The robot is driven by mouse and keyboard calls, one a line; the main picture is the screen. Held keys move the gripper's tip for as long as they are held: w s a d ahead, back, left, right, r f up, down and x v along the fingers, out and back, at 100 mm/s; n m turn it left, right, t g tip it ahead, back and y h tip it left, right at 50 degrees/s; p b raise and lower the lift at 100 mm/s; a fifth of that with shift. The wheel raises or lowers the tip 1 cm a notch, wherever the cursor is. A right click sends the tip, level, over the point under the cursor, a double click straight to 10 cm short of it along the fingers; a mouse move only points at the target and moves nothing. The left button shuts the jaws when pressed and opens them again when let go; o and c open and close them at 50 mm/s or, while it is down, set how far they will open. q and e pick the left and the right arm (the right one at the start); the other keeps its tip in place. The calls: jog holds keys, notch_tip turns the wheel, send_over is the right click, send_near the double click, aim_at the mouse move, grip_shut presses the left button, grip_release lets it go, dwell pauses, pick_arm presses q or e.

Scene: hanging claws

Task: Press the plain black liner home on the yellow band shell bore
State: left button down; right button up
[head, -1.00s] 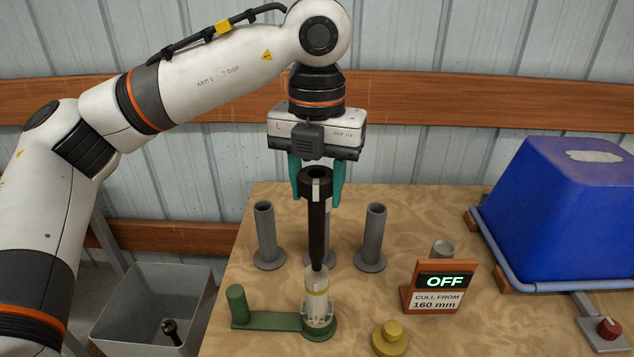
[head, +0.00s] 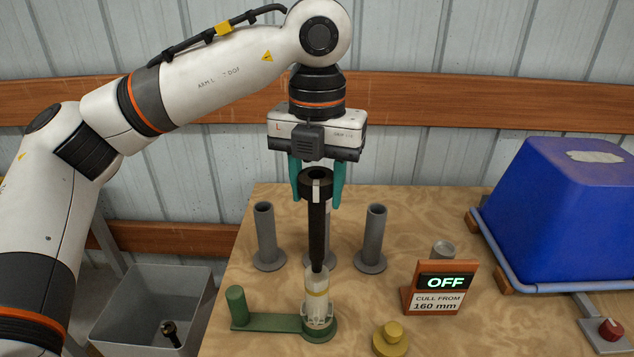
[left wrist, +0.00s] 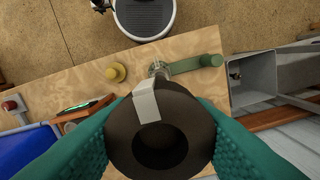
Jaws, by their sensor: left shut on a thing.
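My left gripper (head: 317,182) is shut on the collar of a black liner (head: 318,232) and holds it upright. The collar carries a pale strip, also seen in the left wrist view on the liner's ring (left wrist: 120,140), between the teal fingers. The liner's lower end is at the mouth of a clear shell (head: 316,282) with a yellow band. I cannot tell how far it is inside. Most of the liner's length stands above the shell. The shell stands upright in a green holder (head: 275,321) with a side handle. My right gripper is not in view.
Several grey flanged posts (head: 375,240) stand behind the shell. A yellow knob (head: 389,338) and a sign (head: 440,289) reading OFF, CULL FROM 160 mm, are at right. A blue bin (head: 560,205) is far right. A grey bin (head: 150,300) with a black piece is left, off the table.

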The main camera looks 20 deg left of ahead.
pick_arm(q)
jog(key=b, duration=0.4)
send_over(317, 269)
jog(key=shift+f, duration=2.7)
jog(key=shift+w+a+f+b, duration=0.1)
jog(key=shift+w+f+b, duration=0.1)
jog(key=shift+f+b, duration=2.35)
jog(key=shift+w+a+f+b, duration=0.1)
jog(key=shift+w+f+b, duration=0.1)
jog(key=shift+f+b, duration=2.35)
jog(key=c, duration=0.7)
grip_release()
jog(key=shift+f+p, duration=0.35)
jog(key=shift+p, duration=0.15)
